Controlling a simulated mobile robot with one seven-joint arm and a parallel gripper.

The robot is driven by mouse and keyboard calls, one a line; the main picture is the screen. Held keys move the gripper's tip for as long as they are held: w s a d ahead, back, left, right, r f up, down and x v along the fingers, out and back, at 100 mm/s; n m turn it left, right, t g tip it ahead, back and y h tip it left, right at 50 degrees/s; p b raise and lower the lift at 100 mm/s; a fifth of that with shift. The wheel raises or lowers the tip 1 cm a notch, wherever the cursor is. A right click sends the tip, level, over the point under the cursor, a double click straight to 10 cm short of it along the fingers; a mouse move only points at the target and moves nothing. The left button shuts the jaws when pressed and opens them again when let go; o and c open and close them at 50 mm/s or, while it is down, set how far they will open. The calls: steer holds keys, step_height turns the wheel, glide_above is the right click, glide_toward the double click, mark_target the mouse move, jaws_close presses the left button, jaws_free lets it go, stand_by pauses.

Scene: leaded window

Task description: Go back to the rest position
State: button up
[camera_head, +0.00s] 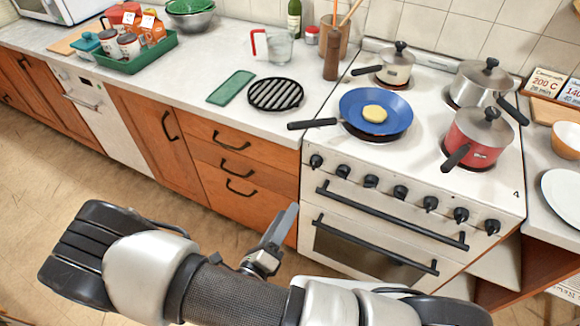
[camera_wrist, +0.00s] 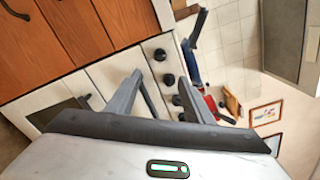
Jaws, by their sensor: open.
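My gripper (camera_head: 278,232) is held low in front of the cabinet drawers, left of the stove, with my arm across the bottom of the head view. In the wrist view my gripper (camera_wrist: 160,92) shows two fingers spread apart with nothing between them. It is open and empty and touches nothing that I can see. A blue frying pan (camera_head: 358,100) with a yellow round piece of food (camera_head: 375,113) sits on the front left of the stove (camera_head: 440,215).
A black trivet (camera_head: 275,94) and green mat (camera_head: 231,87) lie on the counter (camera_head: 215,60). A green tray (camera_head: 140,62) holds jars. The pan handle (camera_head: 312,124) juts left. The floor (camera_head: 60,175) is clear.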

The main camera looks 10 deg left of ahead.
steer(key=d+r+m+g+h+p, duration=0.4)
steer(key=d+r+m+g, duration=1.1)
steer(key=r+m, duration=0.65)
steer(key=s+d+r+m+t+y+p, duration=0.1)
steer(key=r+m+y, duration=0.4)
steer(key=r+m, duration=0.5)
steer(key=s+d+r+m+t+y+p, duration=0.2)
steer(key=s+d+r+m+y+p, duration=0.1)
steer(key=r+m, duration=0.6)
steer(key=s+d+m+y, duration=0.1)
steer(key=s+m+y, duration=0.1)
steer(key=m, duration=0.1)
steer(key=shift+s+r+m+t+p, duration=0.3)
steer(key=shift+r+m+p, duration=0.05)
steer(key=shift+r, duration=0.05)
steer(key=shift+d, duration=0.1)
